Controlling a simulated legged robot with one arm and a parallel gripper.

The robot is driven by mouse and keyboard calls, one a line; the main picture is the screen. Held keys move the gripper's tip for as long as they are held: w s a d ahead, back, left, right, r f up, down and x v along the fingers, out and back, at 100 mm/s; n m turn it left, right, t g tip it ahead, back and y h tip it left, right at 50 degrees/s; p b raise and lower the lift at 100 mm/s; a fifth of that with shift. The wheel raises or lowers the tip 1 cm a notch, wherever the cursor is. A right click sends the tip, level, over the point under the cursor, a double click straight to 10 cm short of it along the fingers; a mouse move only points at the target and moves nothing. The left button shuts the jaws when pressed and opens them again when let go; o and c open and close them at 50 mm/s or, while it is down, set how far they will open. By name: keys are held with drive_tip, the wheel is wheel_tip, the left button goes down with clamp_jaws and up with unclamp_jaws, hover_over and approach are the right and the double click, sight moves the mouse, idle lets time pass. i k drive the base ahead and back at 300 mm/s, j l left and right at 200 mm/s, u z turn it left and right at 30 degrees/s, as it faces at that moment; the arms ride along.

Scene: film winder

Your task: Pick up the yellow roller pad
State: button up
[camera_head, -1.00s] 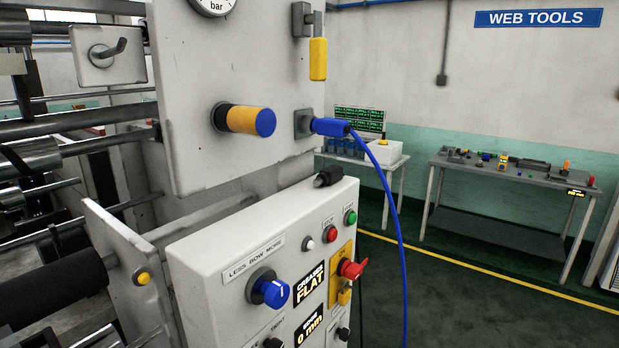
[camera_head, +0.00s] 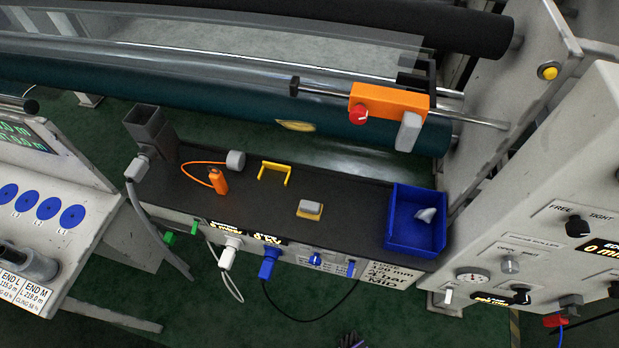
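A small block with a grey top and a yellow base (camera_head: 310,209) lies on the black bench top, right of its middle; it looks like the yellow roller pad. A yellow U-shaped bracket (camera_head: 275,172) stands to its left and farther back. A flat yellow patch (camera_head: 296,126) shows on the dark teal roller behind the bench. I cannot make out my gripper; a small dark shape at the bottom edge is too cut off to identify.
A blue bin (camera_head: 416,222) with a pale item stands at the bench's right end. An orange tool (camera_head: 217,181) and a grey cylinder (camera_head: 236,160) lie left. An orange carriage (camera_head: 388,101) sits on a rod above. Cables hang from the bench front (camera_head: 300,255).

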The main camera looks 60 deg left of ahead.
sight(307, 209)
drive_tip(key=j+u, duration=0.1)
drive_tip(key=u, duration=0.4)
drive_tip(key=j+u, duration=0.15)
drive_tip(key=u, duration=0.35)
drive_tip(key=j+u, duration=0.15)
drive_tip(key=u, duration=0.35)
drive_tip(key=j+u, duration=0.15)
drive_tip(key=u, duration=0.35)
drive_tip(key=i+j, duration=0.1)
drive_tip(key=j, duration=0.3)
drive_tip(key=i+j, duration=0.1)
drive_tip(key=j, duration=0.3)
drive_tip(key=i+j, duration=0.1)
drive_tip(key=j, duration=0.3)
drive_tip(key=i+j, duration=0.1)
drive_tip(key=j, duration=0.3)
drive_tip(key=j+z, duration=0.1)
drive_tip(key=z, duration=0.35)
drive_tip(key=j+z, duration=0.1)
drive_tip(key=z, duration=0.3)
drive_tip(key=j+z, duration=0.15)
drive_tip(key=z, duration=0.3)
drive_tip(key=j+z, duration=0.15)
drive_tip(key=z, duration=0.25)
